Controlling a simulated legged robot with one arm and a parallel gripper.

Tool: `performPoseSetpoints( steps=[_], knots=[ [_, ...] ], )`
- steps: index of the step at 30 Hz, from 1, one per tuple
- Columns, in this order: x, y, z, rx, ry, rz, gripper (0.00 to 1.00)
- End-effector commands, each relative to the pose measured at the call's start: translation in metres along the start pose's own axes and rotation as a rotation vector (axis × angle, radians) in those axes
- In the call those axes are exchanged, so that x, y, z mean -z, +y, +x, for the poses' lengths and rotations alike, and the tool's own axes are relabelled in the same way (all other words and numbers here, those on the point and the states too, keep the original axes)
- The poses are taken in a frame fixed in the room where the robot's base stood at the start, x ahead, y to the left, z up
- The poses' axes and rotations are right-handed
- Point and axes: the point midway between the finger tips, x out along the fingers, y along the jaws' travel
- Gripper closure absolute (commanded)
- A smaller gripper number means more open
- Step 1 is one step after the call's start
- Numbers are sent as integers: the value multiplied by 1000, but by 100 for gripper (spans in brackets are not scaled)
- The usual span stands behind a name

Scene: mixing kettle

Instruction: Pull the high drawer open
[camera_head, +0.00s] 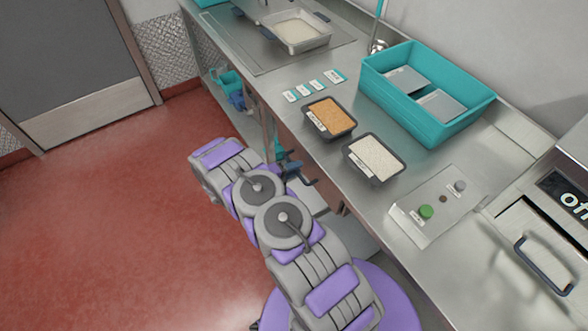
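My grey and purple arm reaches up and left from the lower middle, alongside the front of the steel counter. A dark, fork-like part that looks like my gripper (299,175) shows just past the arm, at the counter's front edge. It is small and partly hidden by the arm, so I cannot tell whether it is open or shut, or whether it touches anything. No drawer front can be made out clearly. The space under the counter there is mostly hidden behind my arm and the counter top. A pale panel (309,198) shows below the dark part; I cannot tell what it is.
The steel counter (300,148) carries an orange-filled tray (331,116), a white-filled tray (376,157), a teal bin (446,123) and a button panel (437,204). A handled unit (540,250) stands at right. The red floor (110,210) at left is clear.

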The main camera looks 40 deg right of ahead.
Motion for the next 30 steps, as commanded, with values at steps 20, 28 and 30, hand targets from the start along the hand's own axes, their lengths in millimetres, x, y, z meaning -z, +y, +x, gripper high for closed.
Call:
performPoseSetpoints(
  steps=[20,28,30],
  knots=[
    [0,1,0,-2,1,-2,100],
    [0,3,-5,-3,0,-3,100],
    [0,4,-12,-3,-1,-3,100]
  ],
)
